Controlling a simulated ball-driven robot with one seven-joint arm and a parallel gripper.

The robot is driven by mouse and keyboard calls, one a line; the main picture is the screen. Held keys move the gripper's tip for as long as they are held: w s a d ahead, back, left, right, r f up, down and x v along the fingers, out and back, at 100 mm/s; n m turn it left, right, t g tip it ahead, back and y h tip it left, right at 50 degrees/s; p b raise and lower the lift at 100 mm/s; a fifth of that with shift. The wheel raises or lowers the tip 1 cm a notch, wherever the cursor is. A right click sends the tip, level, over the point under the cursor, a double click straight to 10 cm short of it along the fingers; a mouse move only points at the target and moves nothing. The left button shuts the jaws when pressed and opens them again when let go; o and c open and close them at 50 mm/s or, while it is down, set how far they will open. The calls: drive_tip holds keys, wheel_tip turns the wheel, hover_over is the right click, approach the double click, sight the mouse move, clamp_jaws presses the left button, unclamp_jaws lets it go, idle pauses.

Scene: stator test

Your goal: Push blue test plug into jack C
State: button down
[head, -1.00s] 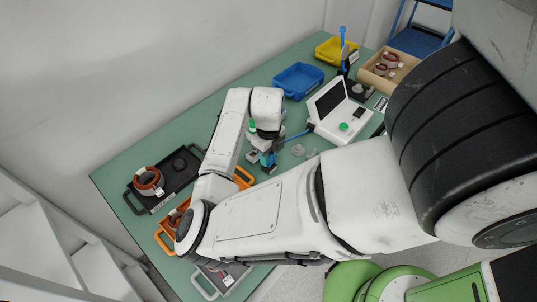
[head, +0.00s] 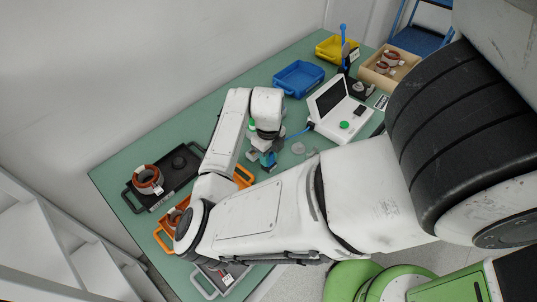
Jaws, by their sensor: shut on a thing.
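My gripper (head: 262,160) is low over the green table in the middle of the head view, mostly covered by my own wrist. It is shut on a small blue piece that I take to be the blue test plug; the plug itself is hardly visible. A blue cable (head: 298,132) runs from beside the gripper to the left side of the white tester (head: 341,110), which has a raised dark screen and a green button. Jack C cannot be made out in this view.
A blue bin (head: 299,79), a yellow bin (head: 333,49) and a wooden box (head: 375,78) with copper rings stand at the back. A black tray (head: 178,183), an orange tray (head: 160,239) and a grey tray (head: 206,285) lie left and front. Small clear discs (head: 298,148) lie right of the gripper.

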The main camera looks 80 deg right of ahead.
drive_tip(key=shift+f, duration=0.15)
drive_tip(key=c, duration=0.8)
unclamp_jaws()
wheel_tip(320, 180, up, 11)
drive_tip(key=shift+f+b, duration=0.1)
drive_tip(key=shift+b, duration=0.7)
